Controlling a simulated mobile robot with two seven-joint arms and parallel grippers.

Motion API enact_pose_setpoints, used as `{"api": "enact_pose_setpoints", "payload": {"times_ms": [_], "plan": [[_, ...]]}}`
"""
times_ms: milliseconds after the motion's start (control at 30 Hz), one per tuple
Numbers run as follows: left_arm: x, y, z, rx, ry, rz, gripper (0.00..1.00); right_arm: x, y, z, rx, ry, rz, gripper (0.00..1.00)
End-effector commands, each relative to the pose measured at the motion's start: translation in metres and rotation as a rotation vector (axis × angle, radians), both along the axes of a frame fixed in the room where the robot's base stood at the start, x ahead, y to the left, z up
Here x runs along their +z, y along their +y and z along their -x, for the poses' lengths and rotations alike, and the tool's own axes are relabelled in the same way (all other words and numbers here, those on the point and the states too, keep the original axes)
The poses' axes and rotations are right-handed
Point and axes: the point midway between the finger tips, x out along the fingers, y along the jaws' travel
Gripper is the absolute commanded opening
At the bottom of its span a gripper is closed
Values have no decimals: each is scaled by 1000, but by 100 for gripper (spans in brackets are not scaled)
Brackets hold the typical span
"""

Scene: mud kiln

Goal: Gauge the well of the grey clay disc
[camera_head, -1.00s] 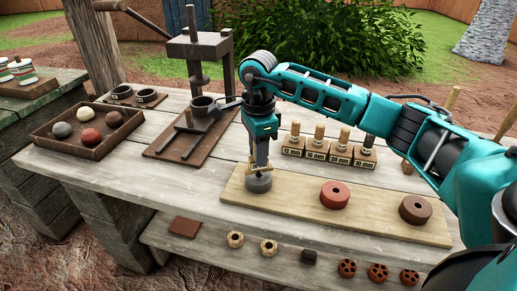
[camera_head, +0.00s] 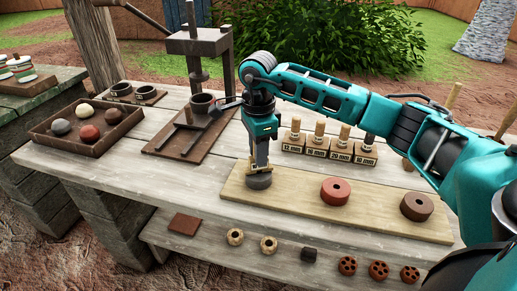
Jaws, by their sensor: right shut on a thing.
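The grey clay disc (camera_head: 259,182) lies at the left end of a pale wooden board. My right gripper (camera_head: 259,165) points straight down over it, shut on a small gauge with a tan part between the fingers. The gauge's lower end is hidden, and the disc's well is covered from view. Gripper and gauge sit right at the disc's top. Several labelled gauge blocks (camera_head: 329,148) with wooden handles stand in a row behind the board. My left gripper is out of view.
A red disc (camera_head: 335,191) and a brown disc (camera_head: 416,207) lie farther right on the board (camera_head: 300,205). A dark press (camera_head: 200,45) and a tray of clay balls (camera_head: 70,150) stand left. Small pieces lie on the lower front shelf (camera_head: 210,246).

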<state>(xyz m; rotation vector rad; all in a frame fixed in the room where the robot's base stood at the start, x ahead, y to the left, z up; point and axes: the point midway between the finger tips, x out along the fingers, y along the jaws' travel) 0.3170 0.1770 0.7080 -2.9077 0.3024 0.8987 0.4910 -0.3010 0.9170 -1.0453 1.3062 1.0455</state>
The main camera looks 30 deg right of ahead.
Motion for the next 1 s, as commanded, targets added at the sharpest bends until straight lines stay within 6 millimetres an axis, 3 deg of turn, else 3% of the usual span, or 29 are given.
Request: {"api": "enact_pose_setpoints", "payload": {"times_ms": [467,500,800,1000], "plan": [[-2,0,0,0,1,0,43,-3,0,0,-1,0,0,0],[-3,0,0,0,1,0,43,-3,0,0,-1,0,0,30],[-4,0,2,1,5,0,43,-3,0,0,0,0,0,57],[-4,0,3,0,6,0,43,-3,0,0,0,0,0,57]]}}
